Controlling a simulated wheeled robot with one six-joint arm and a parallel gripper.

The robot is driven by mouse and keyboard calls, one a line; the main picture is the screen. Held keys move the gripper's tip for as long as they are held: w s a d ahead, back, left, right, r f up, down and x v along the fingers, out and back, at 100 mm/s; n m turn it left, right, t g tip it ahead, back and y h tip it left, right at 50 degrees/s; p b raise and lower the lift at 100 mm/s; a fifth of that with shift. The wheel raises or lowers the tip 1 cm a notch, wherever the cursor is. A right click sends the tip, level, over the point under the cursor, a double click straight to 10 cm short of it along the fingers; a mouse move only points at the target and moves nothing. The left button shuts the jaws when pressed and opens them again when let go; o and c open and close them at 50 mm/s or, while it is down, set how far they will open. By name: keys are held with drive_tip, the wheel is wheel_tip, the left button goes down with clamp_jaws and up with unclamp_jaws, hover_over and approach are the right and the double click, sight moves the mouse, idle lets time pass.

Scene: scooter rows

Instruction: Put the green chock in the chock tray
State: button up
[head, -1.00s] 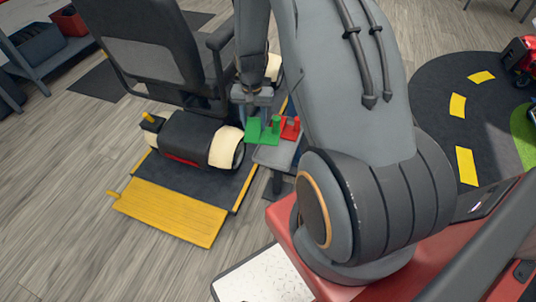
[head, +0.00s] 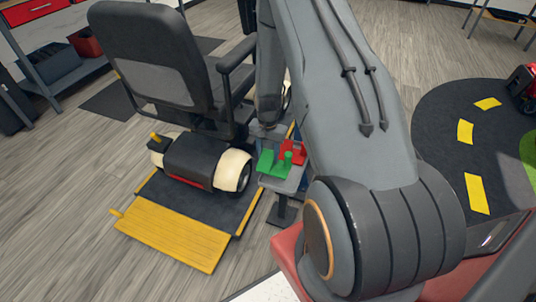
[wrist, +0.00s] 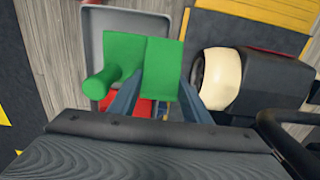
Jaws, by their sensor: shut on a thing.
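The green chock (head: 270,163), with an upright peg, is at the grey chock tray (head: 291,184) beside the scooter. In the wrist view the green chock (wrist: 160,62) overlaps the tray (wrist: 95,22), and I cannot tell whether it touches the tray floor. My gripper (wrist: 161,88) is shut on the green chock, with a blue finger on each side. A red chock (head: 293,151) is in the tray just behind the green one. In the wrist view the red chock (wrist: 112,104) is partly hidden below the green chock and fingers.
A scooter with a black seat (head: 150,65) and cream wheels stands close left of the tray, on a dark mat with a yellow ramp (head: 172,237). A round dark mat (head: 440,130) lies at the right. Wood floor is clear at the front left.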

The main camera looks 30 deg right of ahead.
drive_tip(key=shift+f+b, duration=0.3)
drive_tip(key=shift+f, duration=0.35)
drive_tip(key=o, duration=1.3)
wheel_tip(320, 180, up, 13)
drive_tip(key=s+a+r+n, duration=0.2)
drive_tip(key=s+r, duration=0.2)
drive_tip(key=r, duration=0.3)
drive_tip(key=s+a+r+n, duration=0.2)
drive_tip(key=s+a+r, duration=0.15)
drive_tip(key=r, duration=0.35)
drive_tip(key=s+a+r+n, duration=0.2)
drive_tip(key=s+r, duration=0.1)
drive_tip(key=s, duration=0.4)
drive_tip(key=s+a+r+n, duration=0.1)
drive_tip(key=s+r, duration=0.3)
drive_tip(key=s, duration=0.4)
drive_tip(key=shift+a+r+n, duration=0.15)
drive_tip(key=shift+a+n, duration=0.25)
drive_tip(key=shift+a, duration=0.45)
drive_tip(key=shift+s, duration=0.1)
